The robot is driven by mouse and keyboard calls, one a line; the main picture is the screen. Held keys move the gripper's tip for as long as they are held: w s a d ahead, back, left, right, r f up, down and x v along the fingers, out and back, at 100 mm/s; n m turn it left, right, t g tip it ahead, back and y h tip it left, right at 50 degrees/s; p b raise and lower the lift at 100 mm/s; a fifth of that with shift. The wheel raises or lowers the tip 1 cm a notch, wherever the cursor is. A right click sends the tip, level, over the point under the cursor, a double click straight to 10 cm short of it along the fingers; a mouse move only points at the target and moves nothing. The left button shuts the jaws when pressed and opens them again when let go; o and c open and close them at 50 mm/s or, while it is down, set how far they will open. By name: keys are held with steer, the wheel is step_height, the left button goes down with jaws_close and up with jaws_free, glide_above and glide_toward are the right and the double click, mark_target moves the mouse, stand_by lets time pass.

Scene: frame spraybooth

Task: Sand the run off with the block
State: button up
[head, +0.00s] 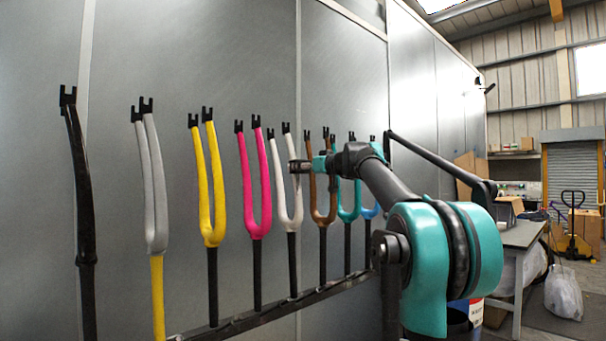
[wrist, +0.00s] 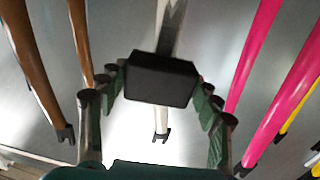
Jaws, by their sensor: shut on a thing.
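My gripper (head: 306,165) is shut on a dark sanding block (wrist: 160,82); in the wrist view its two green-padded fingers flank the block. Beyond the block is the white fork (head: 289,210), hung on the rack in the head view. In the wrist view the white fork (wrist: 161,118) shows above and below the block, which hides its middle. I cannot tell whether the block touches the paint. No run can be made out on the fork.
The pink fork (head: 258,200) and brown fork (head: 322,205) hang close on either side. Several other forks stand along the dark rail (head: 270,316) before the grey metal wall. A workbench (head: 522,234) stands at the right.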

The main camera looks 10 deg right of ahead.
mark_target(299, 201)
steer(key=shift+w+a+r, duration=0.1)
steer(key=shift+w+r, duration=0.05)
steer(key=shift+r, duration=1.15)
steer(key=shift+s+d+f, duration=0.1)
steer(key=shift+s+f, duration=0.05)
steer(key=shift+f, duration=2.25)
steer(key=shift+s+d+f, duration=0.1)
steer(key=shift+s+f, duration=0.05)
steer(key=shift+f, duration=2.3)
steer(key=shift+s+d+f, duration=0.1)
steer(key=shift+s+f, duration=0.05)
steer(key=shift+f, duration=2.25)
steer(key=shift+v, duration=3)
steer(key=shift+r, duration=0.1)
steer(key=v, duration=0.3)
steer(key=shift+r, duration=0.1)
